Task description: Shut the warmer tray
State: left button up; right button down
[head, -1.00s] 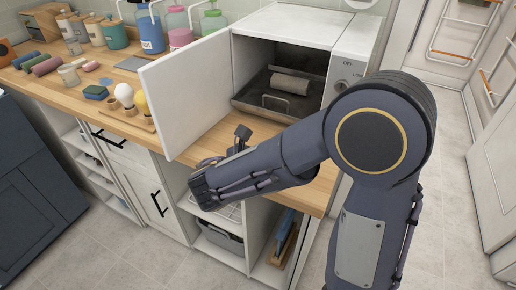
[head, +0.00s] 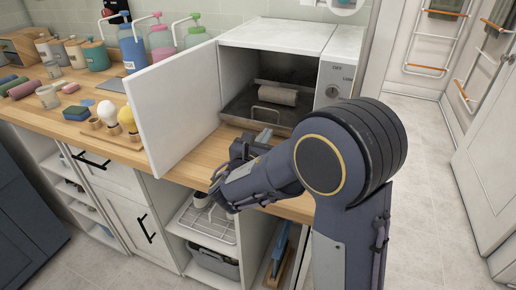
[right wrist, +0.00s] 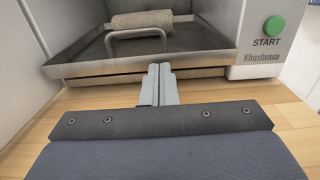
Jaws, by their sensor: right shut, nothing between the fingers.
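The white warmer (head: 277,33) stands on the wooden counter with its door (head: 175,101) swung open to the left. Its dark metal tray (head: 240,99) sticks out of the opening a little, with a wire handle (head: 271,109) at its front. A rolled towel (head: 277,93) lies in the tray. My right gripper (head: 262,137) is just in front of the tray; in the right wrist view its fingers (right wrist: 159,72) are shut together, empty, pointing at the tray's front edge below the handle (right wrist: 136,37). I cannot tell whether they touch it. My left gripper is out of view.
The warmer's control panel (head: 337,80) is right of the opening; a green START button (right wrist: 274,26) shows in the wrist view. Bare counter (head: 205,155) lies in front of the warmer.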

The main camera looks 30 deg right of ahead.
aim_at(272, 126)
jog(key=shift+x, duration=0.9)
jog(key=x, duration=0.4)
jog(key=shift+w+d, duration=0.25)
jog(key=shift+d, duration=0.05)
jog(key=shift+r, duration=0.25)
